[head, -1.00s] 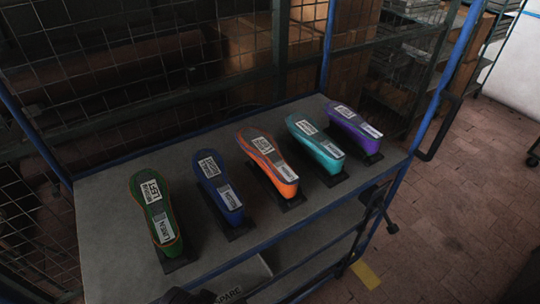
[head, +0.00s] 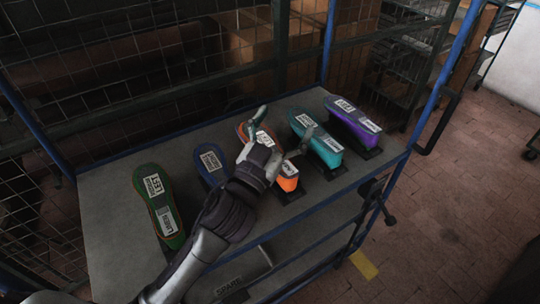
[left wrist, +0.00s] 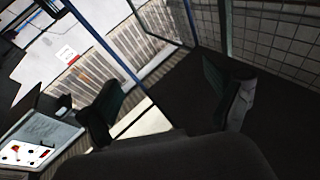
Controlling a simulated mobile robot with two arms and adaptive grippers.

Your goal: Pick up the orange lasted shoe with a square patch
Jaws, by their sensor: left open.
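The orange shoe (head: 288,183) lies in the middle of a row of shoes on the grey shelf top, its heel end toward the front edge. My left gripper (head: 285,121) is above it and hides much of its top. A white label shows between the fingers; a square patch cannot be made out. The gripper is open, with one finger to each side of the shoe in the picture. In the left wrist view the open fingers (left wrist: 165,95) show with no shoe between them. My right gripper is not in view.
A teal shoe (head: 325,150) and a purple shoe (head: 356,124) stand to the right, a blue shoe (head: 210,163) and a green shoe (head: 156,201) to the left. A wire mesh wall (head: 130,60) stands behind the shelf. Blue posts (head: 435,75) rise at its corners.

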